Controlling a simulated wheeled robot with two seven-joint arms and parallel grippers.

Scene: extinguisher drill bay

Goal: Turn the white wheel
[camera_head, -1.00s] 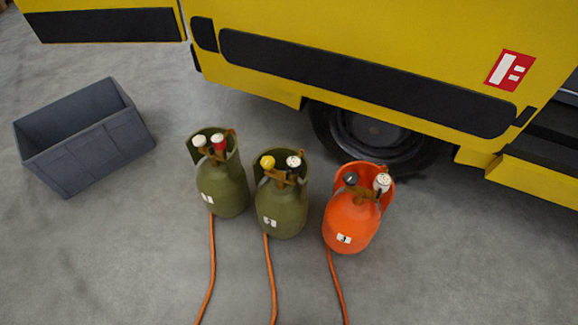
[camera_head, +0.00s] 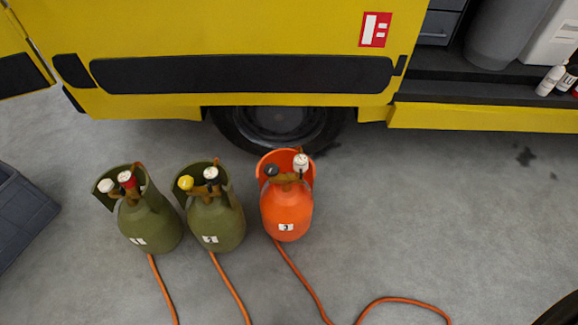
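Three gas cylinders stand upright in a row on the floor, each with two small round tops inside its collar. The left green cylinder (camera_head: 152,222) has a white wheel (camera_head: 105,186) and a red wheel (camera_head: 126,179). The middle green cylinder (camera_head: 217,225) has a yellow wheel (camera_head: 185,182) and a white-faced round part (camera_head: 211,174). The orange cylinder (camera_head: 287,212) has a black wheel (camera_head: 270,170) and a white-faced round part (camera_head: 301,161). I cannot tell whether these white-faced parts are wheels or gauges. Neither of my grippers is in view.
A yellow vehicle (camera_head: 240,30) with a dark tyre (camera_head: 277,125) stands behind the cylinders. Orange hoses (camera_head: 300,280) run forward over the floor. A grey crate (camera_head: 20,215) is cut off at the left edge. The floor to the right is mostly clear.

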